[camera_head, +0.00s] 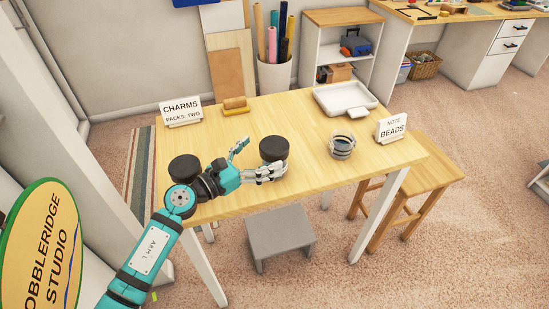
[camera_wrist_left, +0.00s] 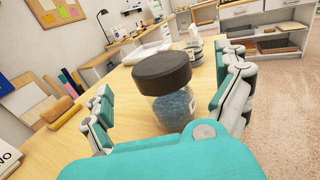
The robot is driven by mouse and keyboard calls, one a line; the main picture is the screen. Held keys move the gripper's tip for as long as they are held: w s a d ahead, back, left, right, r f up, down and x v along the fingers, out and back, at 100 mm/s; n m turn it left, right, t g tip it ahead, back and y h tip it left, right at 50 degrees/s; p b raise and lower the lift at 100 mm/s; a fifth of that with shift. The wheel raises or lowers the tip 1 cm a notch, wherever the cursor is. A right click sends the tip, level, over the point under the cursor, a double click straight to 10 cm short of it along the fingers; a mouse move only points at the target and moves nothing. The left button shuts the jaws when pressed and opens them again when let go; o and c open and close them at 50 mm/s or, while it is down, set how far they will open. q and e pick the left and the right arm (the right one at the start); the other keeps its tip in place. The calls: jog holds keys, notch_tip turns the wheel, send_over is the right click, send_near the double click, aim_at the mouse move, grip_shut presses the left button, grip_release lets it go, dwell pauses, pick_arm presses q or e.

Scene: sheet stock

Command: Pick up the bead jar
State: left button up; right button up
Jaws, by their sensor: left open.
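A jar with a wide black lid and blue beads in clear glass, the bead jar (camera_wrist_left: 172,105), stands upright on the table, between the spread fingers of my left gripper (camera_wrist_left: 170,88) in the left wrist view. In the head view the bead jar (camera_head: 273,148) shows mostly as its black lid, with its body partly hidden by the fingers. My left gripper (camera_head: 262,160) is open, low over the table, with fingers on both sides of the jar. I cannot tell whether they touch it. My right gripper is not in view.
A smaller clear jar (camera_head: 342,146) stands to the right on the wooden table (camera_head: 290,190). A white tray (camera_head: 345,97), a "BEADS" sign (camera_head: 391,129), a "CHARMS" sign (camera_head: 181,111) and a roller (camera_head: 235,103) are farther back. A dark round shape (camera_head: 184,166) is beside my wrist.

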aim_at(285, 139)
pick_arm(q)
jog(key=p+x, duration=0.1)
jog(key=x, duration=0.3)
jog(key=shift+w+d, duration=0.2)
jog(key=shift+w, duration=0.05)
jog(key=shift+w+d, duration=0.15)
jog(key=shift+d, duration=0.05)
jog(key=shift+a, duration=0.1)
jog(key=shift+c, duration=0.5)
jog(key=c, duration=1.6)
jog(key=shift+c, duration=0.5)
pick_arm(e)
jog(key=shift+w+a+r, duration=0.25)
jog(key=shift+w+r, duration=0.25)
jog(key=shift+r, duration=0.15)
pick_arm(q)
jog(key=shift+r, duration=0.1)
